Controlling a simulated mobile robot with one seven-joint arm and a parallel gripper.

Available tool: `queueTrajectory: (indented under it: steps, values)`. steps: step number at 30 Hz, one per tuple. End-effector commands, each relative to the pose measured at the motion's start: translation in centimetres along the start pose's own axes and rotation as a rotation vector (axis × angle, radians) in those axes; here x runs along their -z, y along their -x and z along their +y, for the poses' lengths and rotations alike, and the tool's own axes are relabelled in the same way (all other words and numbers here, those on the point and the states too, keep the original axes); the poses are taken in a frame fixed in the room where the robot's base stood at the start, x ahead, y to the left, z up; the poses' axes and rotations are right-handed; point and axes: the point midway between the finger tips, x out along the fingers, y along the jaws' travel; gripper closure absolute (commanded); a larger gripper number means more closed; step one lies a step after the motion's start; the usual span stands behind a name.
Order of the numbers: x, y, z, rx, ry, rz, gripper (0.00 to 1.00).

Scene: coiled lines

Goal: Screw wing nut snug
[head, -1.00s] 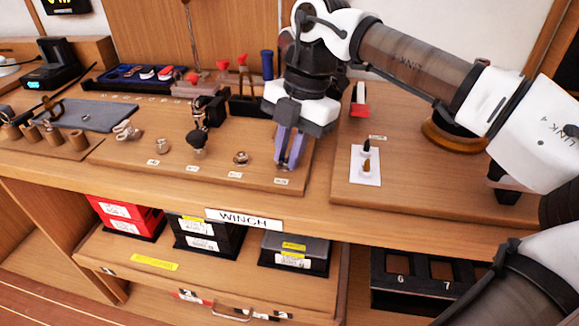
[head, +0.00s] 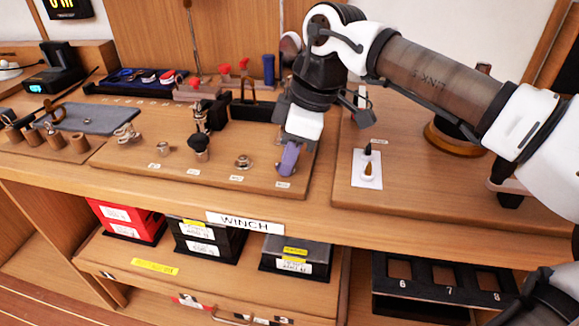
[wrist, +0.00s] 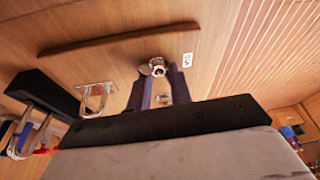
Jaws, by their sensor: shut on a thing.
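My gripper (head: 287,170) points down at the front right corner of the wooden fittings board (head: 130,171). Its purple fingers hide what is between them in the head view. In the wrist view my gripper (wrist: 160,78) has a finger on each side of a small shiny metal piece, which looks like the wing nut (wrist: 154,67), and is shut on it. The piece is at the board surface, beside a small white label (wrist: 187,60). Its thread and how tightly it seats cannot be seen.
A round metal fitting (head: 243,162) sits left of my gripper, with a black-topped fitting (head: 199,143) farther left. A white card (head: 367,180) with two small upright items lies to the right. Several bins stand on the shelf below.

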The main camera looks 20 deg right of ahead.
Motion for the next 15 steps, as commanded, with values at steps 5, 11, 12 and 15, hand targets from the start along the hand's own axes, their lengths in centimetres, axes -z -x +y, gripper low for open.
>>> queueTrajectory:
  steps: [5, 11, 12, 15]
  values:
    - [-0.44, 0.20, -0.88, -0.035, -0.037, -0.169, 0.65]
    - [-0.49, 0.22, -0.88, -0.035, -0.035, -0.172, 0.69]
    - [-0.50, 0.22, -0.88, -0.035, -0.034, -0.173, 0.63]
    - [-0.52, 0.23, -0.87, -0.035, -0.033, -0.174, 0.51]
